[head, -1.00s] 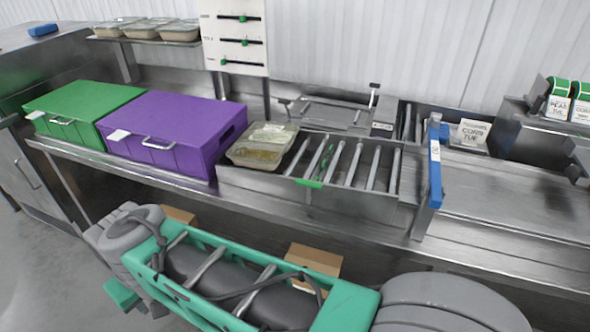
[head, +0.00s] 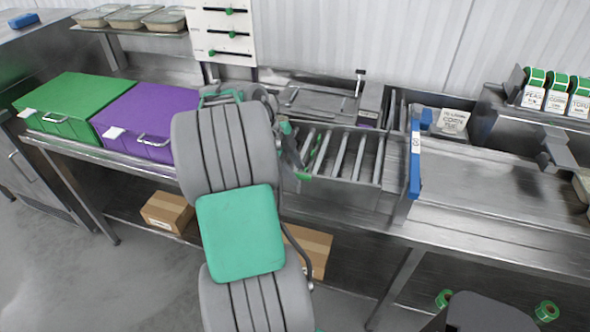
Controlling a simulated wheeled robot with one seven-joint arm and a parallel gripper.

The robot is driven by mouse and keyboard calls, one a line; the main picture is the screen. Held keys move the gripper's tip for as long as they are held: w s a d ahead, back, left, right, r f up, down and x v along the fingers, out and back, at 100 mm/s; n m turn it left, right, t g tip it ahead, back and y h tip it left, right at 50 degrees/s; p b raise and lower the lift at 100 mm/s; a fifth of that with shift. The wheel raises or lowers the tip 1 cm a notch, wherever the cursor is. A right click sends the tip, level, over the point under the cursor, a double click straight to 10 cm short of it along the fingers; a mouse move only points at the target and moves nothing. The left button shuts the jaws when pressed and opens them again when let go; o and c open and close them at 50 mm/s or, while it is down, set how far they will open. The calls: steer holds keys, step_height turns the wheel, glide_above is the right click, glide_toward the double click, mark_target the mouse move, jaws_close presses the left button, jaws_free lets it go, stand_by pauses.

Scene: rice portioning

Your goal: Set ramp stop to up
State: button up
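The roller ramp (head: 370,174) stands on the steel counter in the middle of the head view. Its metal rollers slope in a row, with a green strip (head: 318,150) between them at the left and a green tab on the front edge (head: 303,177). An upright blue bar (head: 414,160) with a white label stands at the ramp's right end. I cannot tell for sure which part is the ramp stop. My gripper (head: 288,142) is at the ramp's left end, mostly hidden behind my grey and green arm. Its fingers do not show clearly.
A green box (head: 70,98) and a purple box (head: 150,112) stand left of my arm. A white slider panel (head: 222,30) rises behind. The counter right of the blue bar (head: 480,200) is mostly clear.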

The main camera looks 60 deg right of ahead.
steer(key=shift+s+d+f, duration=0.1)
steer(key=shift+f, duration=0.2)
steer(key=shift+c, duration=0.4)
jaws_close()
stand_by(0.8)
